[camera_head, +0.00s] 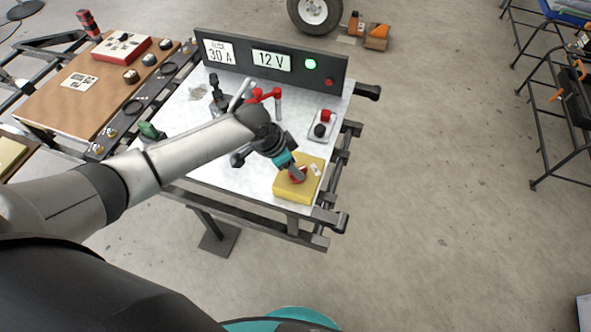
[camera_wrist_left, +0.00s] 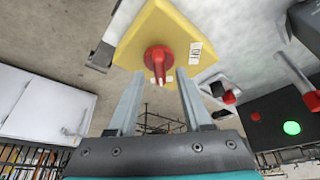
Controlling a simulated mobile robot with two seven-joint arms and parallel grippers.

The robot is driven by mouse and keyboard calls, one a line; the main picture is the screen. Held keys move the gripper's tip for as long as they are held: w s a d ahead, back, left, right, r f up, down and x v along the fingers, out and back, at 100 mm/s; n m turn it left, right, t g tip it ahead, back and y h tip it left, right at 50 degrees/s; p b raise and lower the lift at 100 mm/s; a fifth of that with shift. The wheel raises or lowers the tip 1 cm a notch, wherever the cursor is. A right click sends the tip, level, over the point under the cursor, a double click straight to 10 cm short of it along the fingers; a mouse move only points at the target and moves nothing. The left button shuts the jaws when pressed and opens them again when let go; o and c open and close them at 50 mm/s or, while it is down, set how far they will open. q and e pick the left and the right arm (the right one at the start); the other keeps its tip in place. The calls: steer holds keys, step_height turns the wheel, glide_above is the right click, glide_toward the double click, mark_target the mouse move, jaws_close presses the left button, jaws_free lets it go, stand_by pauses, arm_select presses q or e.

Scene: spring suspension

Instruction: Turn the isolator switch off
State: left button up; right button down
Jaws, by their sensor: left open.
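The isolator switch is a yellow box (camera_head: 283,190) with a red rotary knob (camera_head: 300,177), at the front right corner of the bench. In the left wrist view the yellow box (camera_wrist_left: 175,28) fills the upper middle. Its red knob (camera_wrist_left: 157,58) has a handle with a white mark pointing toward my gripper. An OFF label (camera_wrist_left: 196,49) sits to the knob's right. My left gripper (camera_head: 290,168) is over the box. In the wrist view its open fingers (camera_wrist_left: 158,75) lie either side of the knob's handle; contact is not clear. My right gripper is out of view.
A dark panel (camera_head: 228,75) behind carries 30 A and 12 V signs, a lit green lamp (camera_head: 311,64) and a red button (camera_head: 328,83). Red and black terminals (camera_head: 322,124) stand behind the box. Red-handled clamps (camera_head: 265,96) stand left. Open floor lies right.

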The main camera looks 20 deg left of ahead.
arm_select(q)
steer(key=shift+w+d+f, duration=0.15)
steer(key=shift+f, duration=0.45)
steer(key=shift+c, duration=0.3)
jaws_close()
